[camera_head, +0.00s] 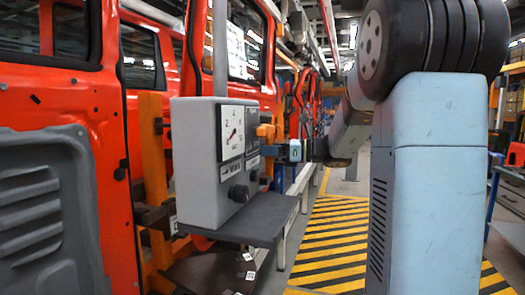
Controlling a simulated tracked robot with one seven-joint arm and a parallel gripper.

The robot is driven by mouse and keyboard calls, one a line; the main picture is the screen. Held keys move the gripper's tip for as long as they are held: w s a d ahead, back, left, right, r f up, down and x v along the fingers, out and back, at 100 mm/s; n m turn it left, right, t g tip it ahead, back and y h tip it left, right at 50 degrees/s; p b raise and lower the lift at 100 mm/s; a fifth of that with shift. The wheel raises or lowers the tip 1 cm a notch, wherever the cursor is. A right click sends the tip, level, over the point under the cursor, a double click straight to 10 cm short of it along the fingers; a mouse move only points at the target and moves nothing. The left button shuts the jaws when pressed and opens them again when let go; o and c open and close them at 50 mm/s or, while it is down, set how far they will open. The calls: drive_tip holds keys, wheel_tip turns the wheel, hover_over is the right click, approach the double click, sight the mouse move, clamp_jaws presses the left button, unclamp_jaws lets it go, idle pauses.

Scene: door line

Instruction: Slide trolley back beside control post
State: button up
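No trolley shows clearly as a whole. My gripper (270,150) reaches left from my arm, just past the box's right edge. Its fingertips are close to or at a small orange part (266,132). They are small and partly hidden by the box, so their opening and any contact are unclear.
Orange-red car bodies (75,100) line the left side, with a grey door panel (45,210) nearest. An orange upright (153,150) stands behind the box. A yellow-and-black striped floor lane (330,245) runs clear down the middle. A workbench (508,190) stands at the right.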

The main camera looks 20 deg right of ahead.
drive_tip(key=shift+a, duration=0.1)
drive_tip(key=shift+c, duration=0.2)
clamp_jaws()
